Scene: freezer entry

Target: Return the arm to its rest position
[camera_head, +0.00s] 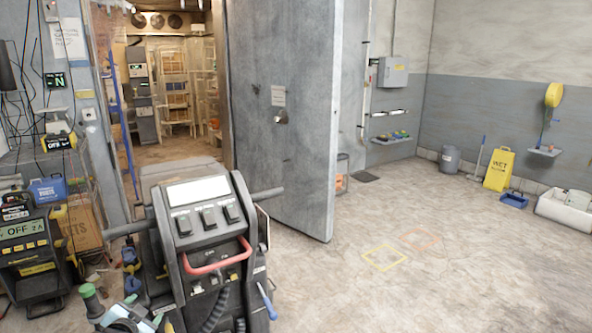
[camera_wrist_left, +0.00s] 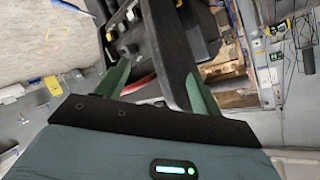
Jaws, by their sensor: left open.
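My left gripper (camera_head: 125,313) shows at the lower left of the head view, low beside the black machine (camera_head: 208,245). In the left wrist view my left gripper (camera_wrist_left: 160,84) has its two green fingers spread apart, so it is open. Dark machine parts (camera_wrist_left: 165,45) show beyond and between the fingers; I cannot tell whether they touch. I see nothing held. The machine has a pale screen, several buttons, a red handle (camera_head: 216,258) and side bars. My right gripper is in neither view.
A grey freezer door (camera_head: 285,110) stands open behind the machine, with shelving inside. Cables and a tester (camera_head: 32,255) crowd the left. A yellow wet-floor sign (camera_head: 498,168) stands by the wall.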

